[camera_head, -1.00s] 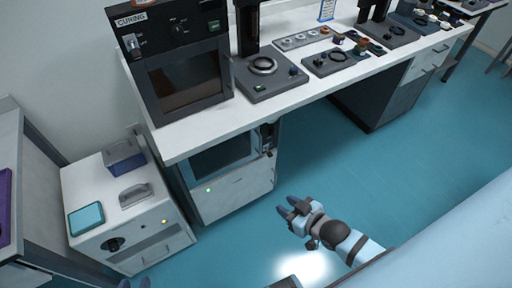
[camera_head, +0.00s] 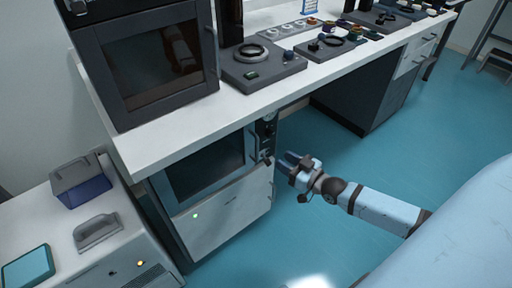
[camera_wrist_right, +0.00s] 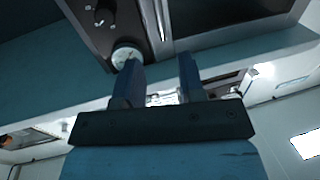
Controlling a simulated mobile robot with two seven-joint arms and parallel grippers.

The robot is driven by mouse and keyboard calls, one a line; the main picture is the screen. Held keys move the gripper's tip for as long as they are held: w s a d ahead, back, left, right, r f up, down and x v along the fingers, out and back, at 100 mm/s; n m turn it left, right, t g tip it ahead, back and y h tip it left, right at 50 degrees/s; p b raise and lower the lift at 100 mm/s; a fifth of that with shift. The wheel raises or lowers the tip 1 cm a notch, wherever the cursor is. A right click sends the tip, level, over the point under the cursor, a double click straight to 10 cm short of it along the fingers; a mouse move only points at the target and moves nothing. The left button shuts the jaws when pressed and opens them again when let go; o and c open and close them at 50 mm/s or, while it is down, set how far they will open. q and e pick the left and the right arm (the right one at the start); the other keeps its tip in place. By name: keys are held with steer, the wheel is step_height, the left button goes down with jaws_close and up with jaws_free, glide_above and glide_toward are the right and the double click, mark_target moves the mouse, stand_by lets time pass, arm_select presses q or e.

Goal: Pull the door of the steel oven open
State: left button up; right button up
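The steel oven stands under the white bench, and its closed door (camera_head: 205,172) has a dark window in a steel frame. The door's upright handle (camera_head: 253,146) is at the door's right edge, beside a dark control strip (camera_head: 266,138) with knobs and a dial. My right gripper (camera_head: 287,160) is open and empty, to the right of the handle and apart from it. In the right wrist view the open fingers (camera_wrist_right: 158,80) point toward the oven front, with the bar handle (camera_wrist_right: 152,20) and the round dial (camera_wrist_right: 126,55) just beyond them. My left gripper is not in view.
A black curing oven (camera_head: 160,65) sits on the bench (camera_head: 240,108) above. A white cabinet (camera_head: 110,245) with a handled box stands at the left. Open teal floor (camera_head: 340,170) lies to the right of the steel oven.

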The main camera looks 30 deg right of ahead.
steer(key=b, duration=0.2)
glide_above(257, 160)
steer(key=s, duration=0.1)
steer(key=shift+w+d, duration=0.2)
steer(key=shift+w, duration=0.5)
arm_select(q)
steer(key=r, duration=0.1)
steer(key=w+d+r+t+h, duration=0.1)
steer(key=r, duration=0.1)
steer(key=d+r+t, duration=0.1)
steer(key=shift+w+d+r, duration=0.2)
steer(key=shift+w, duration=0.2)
arm_select(e)
jaws_close()
